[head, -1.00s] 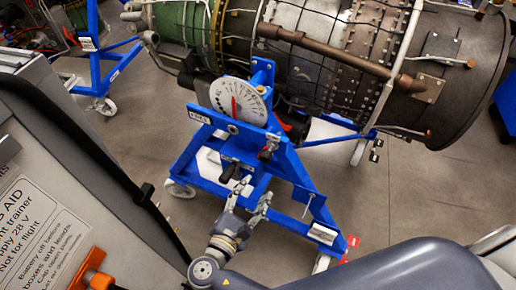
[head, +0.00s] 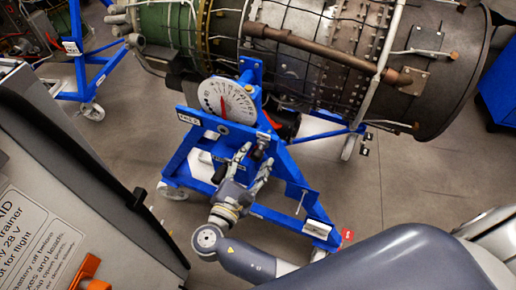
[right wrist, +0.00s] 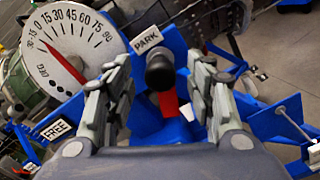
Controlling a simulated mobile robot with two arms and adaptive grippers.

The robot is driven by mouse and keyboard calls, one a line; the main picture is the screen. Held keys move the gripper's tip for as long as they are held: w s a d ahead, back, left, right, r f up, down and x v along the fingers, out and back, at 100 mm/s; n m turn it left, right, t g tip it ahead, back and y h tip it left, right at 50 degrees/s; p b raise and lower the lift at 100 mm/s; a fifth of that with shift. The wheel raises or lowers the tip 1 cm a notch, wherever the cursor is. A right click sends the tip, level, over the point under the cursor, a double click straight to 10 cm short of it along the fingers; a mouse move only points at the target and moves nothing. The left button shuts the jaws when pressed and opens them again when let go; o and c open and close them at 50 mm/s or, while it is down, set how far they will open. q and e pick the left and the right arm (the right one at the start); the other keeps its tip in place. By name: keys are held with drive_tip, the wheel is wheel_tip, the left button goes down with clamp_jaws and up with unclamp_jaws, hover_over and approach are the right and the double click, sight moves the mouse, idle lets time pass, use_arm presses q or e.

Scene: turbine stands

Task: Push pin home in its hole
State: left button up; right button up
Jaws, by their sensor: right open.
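The pin shows as a round black knob (right wrist: 160,71) in the right wrist view, just below the PARK label (right wrist: 147,39). In the head view its grey and dark end (head: 264,138) stands out from the blue stand (head: 208,152), right of the dial. My right gripper (head: 256,156) is open just in front of it. In the right wrist view the fingers (right wrist: 158,66) lie on either side of the knob, with gaps between. The hole and the pin's shaft are hidden behind the knob. My left gripper is not in view.
A white dial (head: 227,100) with a red pointer sits left of the pin, with a FREE label (head: 188,116) below it. The turbine (head: 350,60) lies behind. Grey floor lies open at right.

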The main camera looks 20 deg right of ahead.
drive_tip(key=shift+w+d, duration=0.4)
drive_tip(key=shift+p, duration=0.5)
drive_tip(key=shift+c, duration=0.6)
clamp_jaws()
